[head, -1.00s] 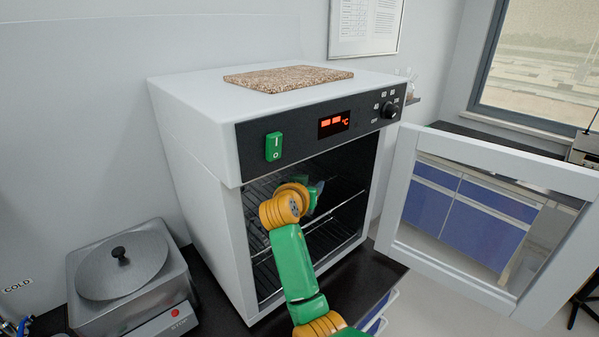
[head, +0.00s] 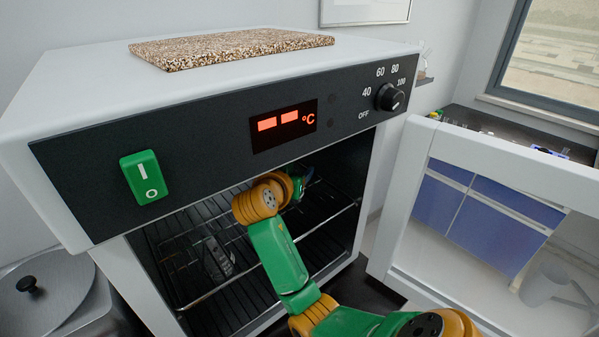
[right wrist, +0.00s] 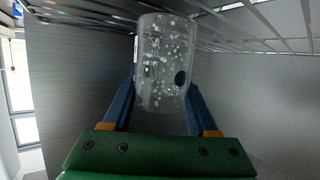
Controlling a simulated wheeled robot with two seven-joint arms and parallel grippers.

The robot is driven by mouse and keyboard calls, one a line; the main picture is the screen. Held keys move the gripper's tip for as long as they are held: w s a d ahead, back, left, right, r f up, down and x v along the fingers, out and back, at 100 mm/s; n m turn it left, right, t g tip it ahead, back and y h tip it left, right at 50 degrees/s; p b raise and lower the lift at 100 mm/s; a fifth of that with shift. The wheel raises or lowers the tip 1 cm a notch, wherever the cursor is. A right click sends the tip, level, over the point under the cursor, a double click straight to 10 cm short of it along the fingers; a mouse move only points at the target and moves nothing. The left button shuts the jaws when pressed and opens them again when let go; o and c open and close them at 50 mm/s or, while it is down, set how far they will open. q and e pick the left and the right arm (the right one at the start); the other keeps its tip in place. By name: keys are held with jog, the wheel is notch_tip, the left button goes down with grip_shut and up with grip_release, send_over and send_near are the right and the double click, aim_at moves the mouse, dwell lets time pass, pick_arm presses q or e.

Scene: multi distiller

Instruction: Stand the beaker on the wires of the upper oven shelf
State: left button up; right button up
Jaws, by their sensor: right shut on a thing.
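The beaker (right wrist: 162,65) is clear with pale specks and a dark round spot. It sits between the two blue fingers of my right gripper (right wrist: 161,100) in the right wrist view. The gripper is shut on it. In the head view, my right gripper (head: 298,186) is inside the oven, mostly hidden behind its own wrist, and the beaker is hard to make out. The upper oven shelf (head: 335,219) is a wire rack below the gripper. Wires cross behind the beaker's top in the wrist view; contact cannot be told. My left gripper is not in view.
A dim, glassy item (head: 217,259) shows inside the oven at left. The oven door (head: 396,200) stands open at right. The control panel (head: 225,140) overhangs the opening. A speckled slab (head: 230,47) lies on top; a lidded metal bath (head: 45,290) stands at left.

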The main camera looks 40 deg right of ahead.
jog(key=shift+d, duration=0.35)
jog(key=o, duration=1.4)
jog(key=shift+w+d+f, duration=0.1)
jog(key=shift+w, duration=0.05)
jog(key=shift+c, duration=0.2)
jog(key=shift+a, duration=0.35)
jog(key=b+v, duration=0.2)
jog(key=v, duration=0.9)
jog(key=shift+a, duration=0.1)
jog(key=shift+s+a+r, duration=0.2)
jog(key=shift+r, duration=0.1)
